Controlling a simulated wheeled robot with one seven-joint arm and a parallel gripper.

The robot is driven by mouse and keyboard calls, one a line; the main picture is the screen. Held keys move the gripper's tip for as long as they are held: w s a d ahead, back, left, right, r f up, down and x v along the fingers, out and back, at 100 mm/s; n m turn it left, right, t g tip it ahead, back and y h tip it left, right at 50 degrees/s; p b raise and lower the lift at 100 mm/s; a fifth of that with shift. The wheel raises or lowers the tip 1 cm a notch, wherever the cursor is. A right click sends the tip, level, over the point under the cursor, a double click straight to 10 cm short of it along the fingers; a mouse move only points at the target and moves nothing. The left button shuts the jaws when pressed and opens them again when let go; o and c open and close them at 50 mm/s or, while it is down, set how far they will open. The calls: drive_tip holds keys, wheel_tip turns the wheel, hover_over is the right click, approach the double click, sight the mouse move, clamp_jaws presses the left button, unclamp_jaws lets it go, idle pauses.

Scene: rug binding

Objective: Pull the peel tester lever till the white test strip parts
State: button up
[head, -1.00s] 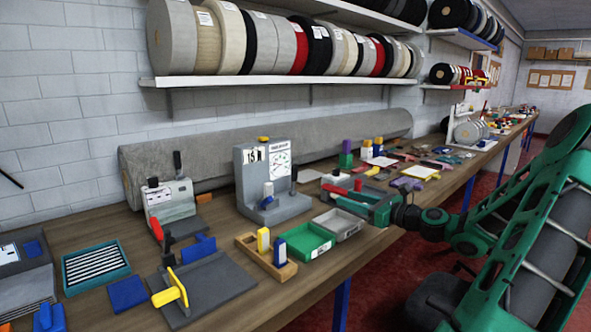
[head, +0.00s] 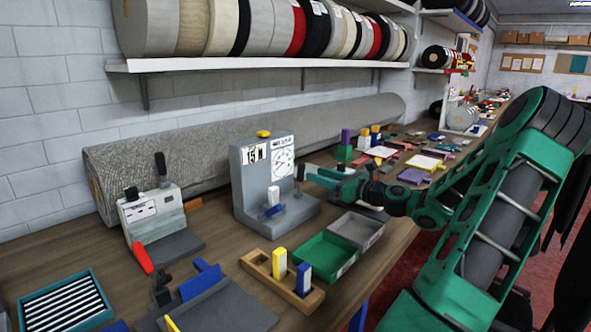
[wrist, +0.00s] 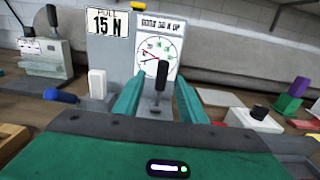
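The peel tester (head: 250,170) is a grey upright stand on a grey base, with a "15 N" card, a round dial and a yellow top knob. Its black-handled lever (wrist: 162,76) stands upright in front of the dial, between my two green fingers. My gripper (wrist: 159,78) is open around the lever, with a gap showing on both sides. In the head view my gripper (head: 308,172) reaches the tester from the right. A white upright piece (wrist: 97,83) with a blue handle (wrist: 61,96) sits on the tester's left; I cannot tell whether it is the test strip.
A green tray (head: 325,258) and a grey tray (head: 356,229) lie in front of the tester. A wooden holder (head: 262,268) with a yellow and a blue block stands nearby. Another device with a red handle (head: 143,258) is to the left. A rolled rug (head: 200,150) lies behind.

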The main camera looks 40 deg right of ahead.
sight(304, 169)
drive_tip(key=w, duration=0.9)
drive_tip(key=shift+a, duration=0.35)
clamp_jaws()
